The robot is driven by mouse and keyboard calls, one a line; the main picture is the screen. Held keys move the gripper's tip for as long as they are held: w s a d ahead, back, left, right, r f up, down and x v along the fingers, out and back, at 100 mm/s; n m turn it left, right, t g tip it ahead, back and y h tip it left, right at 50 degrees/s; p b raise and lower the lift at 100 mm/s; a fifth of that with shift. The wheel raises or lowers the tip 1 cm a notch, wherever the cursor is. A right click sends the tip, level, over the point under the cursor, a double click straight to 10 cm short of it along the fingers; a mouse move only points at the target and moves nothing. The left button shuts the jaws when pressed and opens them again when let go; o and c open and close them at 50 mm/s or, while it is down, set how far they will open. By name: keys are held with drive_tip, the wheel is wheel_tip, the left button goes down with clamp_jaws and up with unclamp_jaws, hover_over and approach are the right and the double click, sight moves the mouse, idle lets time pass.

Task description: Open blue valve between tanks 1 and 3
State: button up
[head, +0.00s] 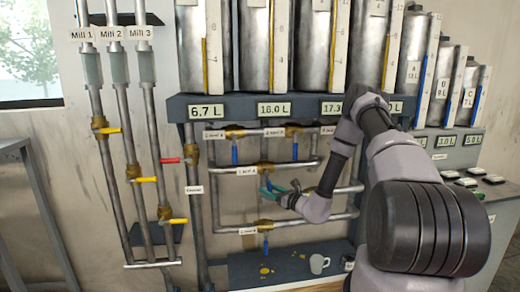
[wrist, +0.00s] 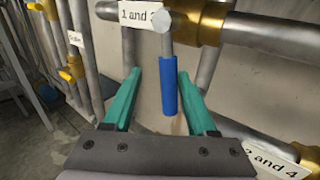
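The blue valve handle (wrist: 169,85) hangs straight down, across its horizontal pipe, below a brass valve body (wrist: 200,22). The label "1 and 3" (wrist: 139,14) is beside it at the top of the wrist view. My gripper (wrist: 160,76) has its two teal fingers open, one on each side of the blue handle, with gaps visible on both sides. In the head view my gripper (head: 268,188) is at the middle valve (head: 265,168) of the pipe rack, and its fingers partly hide the handle there.
A "2 and 4" label (wrist: 275,160) and another brass valve are at lower right in the wrist view. Other blue handles (head: 235,154) hang above and below in the head view. A shelf below holds a mug (head: 319,264).

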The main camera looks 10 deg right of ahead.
drive_tip(key=v, duration=0.6)
drive_tip(key=s+a+r+n+g+y, duration=0.1)
drive_tip(key=s+a+r+n+g, duration=0.2)
drive_tip(key=r, duration=0.4)
drive_tip(key=s+a+r+n+g+y, duration=0.1)
drive_tip(key=s+a+r+n+g, duration=0.3)
drive_tip(key=r+n, duration=0.4)
drive_tip(key=s+a+r+n+g+y, duration=0.2)
drive_tip(key=s+a+r+n+g, duration=0.1)
drive_tip(key=r, duration=0.5)
drive_tip(key=s+n+g, duration=0.1)
drive_tip(key=n+g, duration=0.1)
drive_tip(key=g, duration=0.1)
drive_tip(key=shift+s+a+r, duration=0.2)
drive_tip(key=shift+s, duration=0.05)
